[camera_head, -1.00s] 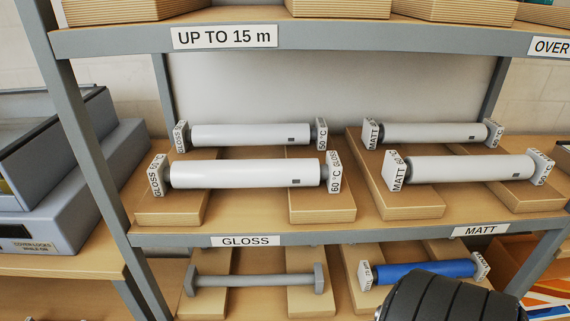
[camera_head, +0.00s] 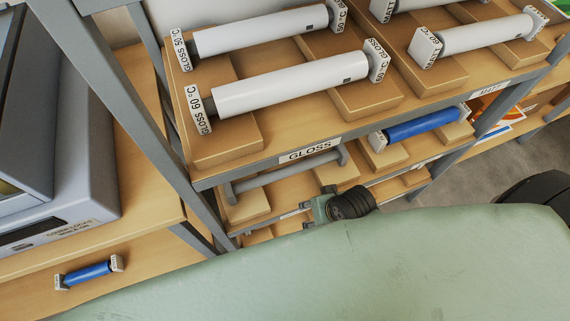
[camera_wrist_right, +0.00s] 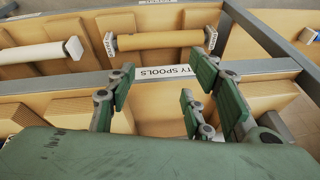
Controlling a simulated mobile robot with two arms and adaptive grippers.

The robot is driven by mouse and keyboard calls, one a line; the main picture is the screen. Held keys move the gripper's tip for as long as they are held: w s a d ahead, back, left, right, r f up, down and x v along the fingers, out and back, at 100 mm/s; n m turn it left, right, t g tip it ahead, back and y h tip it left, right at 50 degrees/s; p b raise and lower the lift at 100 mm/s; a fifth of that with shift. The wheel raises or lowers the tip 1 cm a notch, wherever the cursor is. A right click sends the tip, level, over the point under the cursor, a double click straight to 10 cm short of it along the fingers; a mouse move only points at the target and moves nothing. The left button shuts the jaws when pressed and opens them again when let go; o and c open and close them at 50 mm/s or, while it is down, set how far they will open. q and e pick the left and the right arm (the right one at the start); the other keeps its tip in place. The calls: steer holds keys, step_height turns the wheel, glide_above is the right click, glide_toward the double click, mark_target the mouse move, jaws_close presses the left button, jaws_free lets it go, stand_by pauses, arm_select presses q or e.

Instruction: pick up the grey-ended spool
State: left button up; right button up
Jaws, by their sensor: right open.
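The grey-ended spool (camera_head: 287,172) is a thin grey bar with grey end pieces. It lies on the lower shelf under the GLOSS label in the head view. My right gripper (camera_head: 311,208) is just below and to the right of it, apart from it, and partly hidden by my green arm. In the right wrist view my right gripper (camera_wrist_right: 165,78) is open, its green fingers spread with nothing between them. I cannot make out the grey-ended spool in that view. My left gripper is not in view.
A blue roll (camera_head: 422,128) lies right of the spool. White rolls (camera_head: 290,84) fill the shelf above, whose front edge (camera_head: 250,169) overhangs. Another blue roll (camera_head: 88,273) lies at left below a grey machine (camera_head: 55,130). The wrist view shows a shelf label (camera_wrist_right: 178,72) reading SPOOLS.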

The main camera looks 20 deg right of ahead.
step_height(320, 180, up, 8)
steer(key=w+m+p, duration=0.1)
steer(key=m, duration=0.1)
steer(key=m+t+y, duration=0.2)
steer(key=m+y, duration=0.2)
steer(key=m, duration=0.9)
glide_toward(290, 171)
step_height(290, 171, down, 3)
steer(key=w+a, duration=0.1)
steer(key=a, duration=0.2)
steer(key=shift+w+a+f+h+p, duration=0.2)
steer(key=shift+w+f+h+p, duration=0.15)
steer(key=shift+w+f, duration=0.6)
steer(key=shift+d+x, duration=0.1)
steer(key=shift+x, duration=1.05)
steer(key=shift+d+x, duration=0.15)
steer(key=shift+x, duration=1)
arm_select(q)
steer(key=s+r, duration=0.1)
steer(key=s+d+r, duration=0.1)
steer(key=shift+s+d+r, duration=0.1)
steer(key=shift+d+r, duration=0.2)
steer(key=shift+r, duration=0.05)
arm_select(e)
steer(key=shift+f, duration=0.1)
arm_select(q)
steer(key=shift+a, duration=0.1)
arm_select(e)
jaws_close()
